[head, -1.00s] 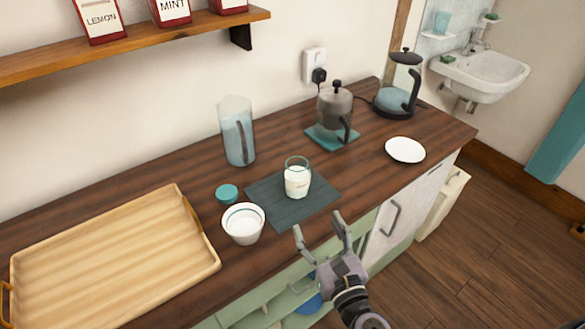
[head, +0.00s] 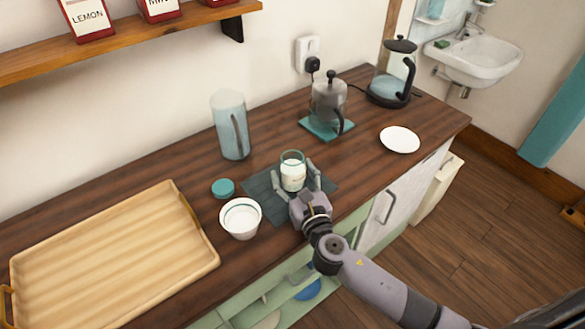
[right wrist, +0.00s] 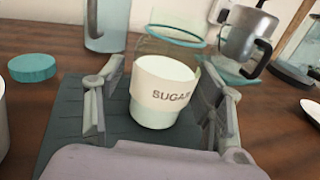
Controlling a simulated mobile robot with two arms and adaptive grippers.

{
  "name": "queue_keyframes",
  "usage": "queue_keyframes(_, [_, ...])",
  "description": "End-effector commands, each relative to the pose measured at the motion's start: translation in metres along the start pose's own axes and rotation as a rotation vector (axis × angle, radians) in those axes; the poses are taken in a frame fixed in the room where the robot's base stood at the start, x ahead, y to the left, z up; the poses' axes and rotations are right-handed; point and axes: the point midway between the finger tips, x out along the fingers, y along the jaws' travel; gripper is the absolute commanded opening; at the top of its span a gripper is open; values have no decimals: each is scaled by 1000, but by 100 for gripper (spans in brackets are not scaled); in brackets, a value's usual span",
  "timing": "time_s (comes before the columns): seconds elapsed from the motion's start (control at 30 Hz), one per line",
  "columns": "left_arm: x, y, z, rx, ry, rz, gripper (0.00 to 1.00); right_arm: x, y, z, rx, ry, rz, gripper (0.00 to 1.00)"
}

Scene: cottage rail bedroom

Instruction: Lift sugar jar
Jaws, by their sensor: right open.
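The sugar jar (head: 292,172) is a clear glass jar with white contents and a label. It stands upright on a dark slate mat (head: 262,187) on the counter. In the right wrist view the jar (right wrist: 164,92) shows the word SUGAR. My right gripper (head: 297,180) is open, with one finger on either side of the jar. In the right wrist view the fingers of the gripper (right wrist: 160,105) flank the jar, with a visible gap on the left; contact on the right I cannot tell. My left gripper is not in view.
A white bowl (head: 241,218) and a teal lid (head: 223,187) are left of the mat. A pitcher (head: 231,125) and a French press (head: 328,98) stand behind. A wooden tray (head: 110,252) fills the counter's left; a white plate (head: 399,139) lies right.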

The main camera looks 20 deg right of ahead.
Motion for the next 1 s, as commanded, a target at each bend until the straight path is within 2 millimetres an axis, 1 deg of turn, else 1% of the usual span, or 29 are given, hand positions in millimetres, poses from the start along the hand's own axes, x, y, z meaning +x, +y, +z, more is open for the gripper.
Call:
queue_keyframes(0.1, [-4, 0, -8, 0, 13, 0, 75, 17, -3, 1, 0, -2, -2, 62])
queue_keyframes(0.2, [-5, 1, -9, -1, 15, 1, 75, 32, -4, 0, 0, -1, -1, 62])
queue_keyframes(0.3, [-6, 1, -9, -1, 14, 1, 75, 44, -4, -1, 0, 0, -2, 62])
queue_keyframes(0.4, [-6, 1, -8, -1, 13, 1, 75, 49, -4, -2, 0, 0, -1, 62])
queue_keyframes(0.6, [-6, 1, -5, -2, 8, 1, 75, 49, -4, -2, 0, 1, 0, 62])
queue_keyframes(1.0, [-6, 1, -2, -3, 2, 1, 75, 48, -4, -2, 0, 1, -1, 36])
